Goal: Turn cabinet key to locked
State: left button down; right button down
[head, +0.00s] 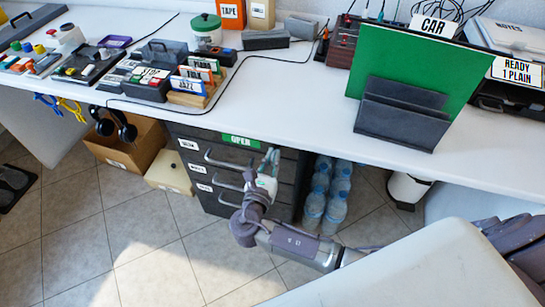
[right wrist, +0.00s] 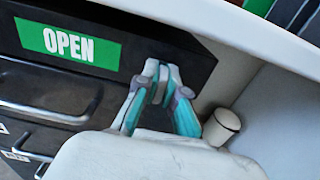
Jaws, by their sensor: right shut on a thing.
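The dark drawer cabinet (head: 195,137) stands under the white desk, with a green OPEN sign (head: 240,141) on its top front panel. The sign also shows at the upper left of the right wrist view (right wrist: 68,41), with the dark cabinet front (right wrist: 195,62) beside it. My right gripper (head: 271,162) is at the cabinet's upper right corner, right of the sign. In the right wrist view its teal-sided fingers (right wrist: 158,82) are closed together against the panel. The cabinet key is between the fingertips and hidden by them; its angle cannot be seen. My left gripper is not in view.
The desk edge overhangs just above my right gripper. Water bottles (head: 323,195) stand right of the cabinet; a cardboard box (head: 130,150) and a cream box (head: 168,176) stand left. A green board (head: 405,60) and dark holder (head: 400,115) are on the desk.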

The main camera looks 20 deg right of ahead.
jog(key=shift+m, duration=0.4)
jog(key=m, duration=0.3)
jog(key=shift+s+f, duration=0.1)
jog(key=m+b, duration=0.1)
jog(key=m, duration=0.2)
jog(key=m+b, duration=0.1)
jog(key=m, duration=0.2)
jog(key=shift+d+f+b, duration=0.1)
jog(key=shift+f+b, duration=0.1)
jog(key=shift+b, duration=0.2)
jog(key=m+b, duration=0.3)
jog(key=m, duration=0.2)
jog(key=shift+f+m+b, duration=0.1)
jog(key=shift+m+b, duration=0.2)
jog(key=shift+m, duration=0.3)
jog(key=shift+m+b, duration=0.8)
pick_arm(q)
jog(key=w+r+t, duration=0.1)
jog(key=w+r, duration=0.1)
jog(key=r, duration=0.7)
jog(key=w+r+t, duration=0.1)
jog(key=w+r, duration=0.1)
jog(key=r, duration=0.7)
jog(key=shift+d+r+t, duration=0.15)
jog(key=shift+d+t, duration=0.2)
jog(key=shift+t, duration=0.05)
pick_arm(e)
jog(key=shift+m, duration=0.3)
